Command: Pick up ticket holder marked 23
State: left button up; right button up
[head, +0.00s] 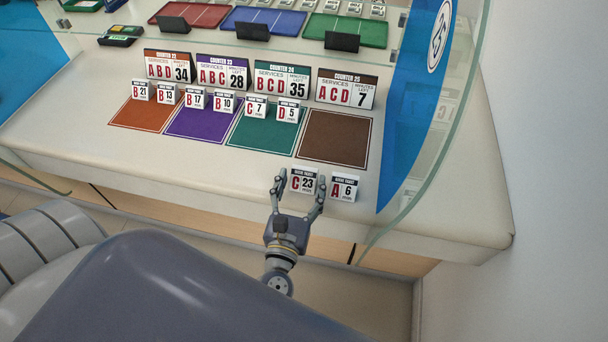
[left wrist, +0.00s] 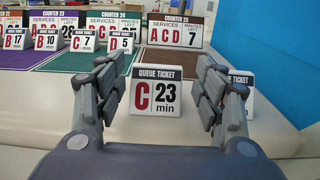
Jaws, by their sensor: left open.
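The ticket holder marked C 23 min (head: 303,181) stands upright on the counter, in front of the brown mat. My left gripper (head: 298,184) is open, with its fingers on either side of this holder. In the left wrist view the holder (left wrist: 154,97) stands between the two open fingers (left wrist: 158,95), with a visible gap on each side. The holder marked A 6 (head: 344,187) stands close by on the right; in the left wrist view it is partly hidden behind the right finger. My right gripper is not in view.
Brown (head: 335,138), green, purple and orange mats lie behind, with several small ticket holders on the last three. Counter signs, such as Counter 25 (head: 346,90), stand behind the mats. A curved glass screen (head: 440,140) rises at the right. The brown mat is empty.

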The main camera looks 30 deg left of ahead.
aim_at(304, 171)
pick_arm(q)
jog(key=shift+f+p+x, duration=0.15)
jog(key=shift+p+x, duration=0.3)
jog(key=shift+x, duration=0.9)
jog(key=shift+f+p+x, duration=0.15)
jog(key=shift+p+x, duration=0.25)
jog(key=shift+x, duration=0.9)
jog(key=shift+a, duration=0.1)
jog(key=shift+c, duration=0.3)
jog(key=c, duration=0.8)
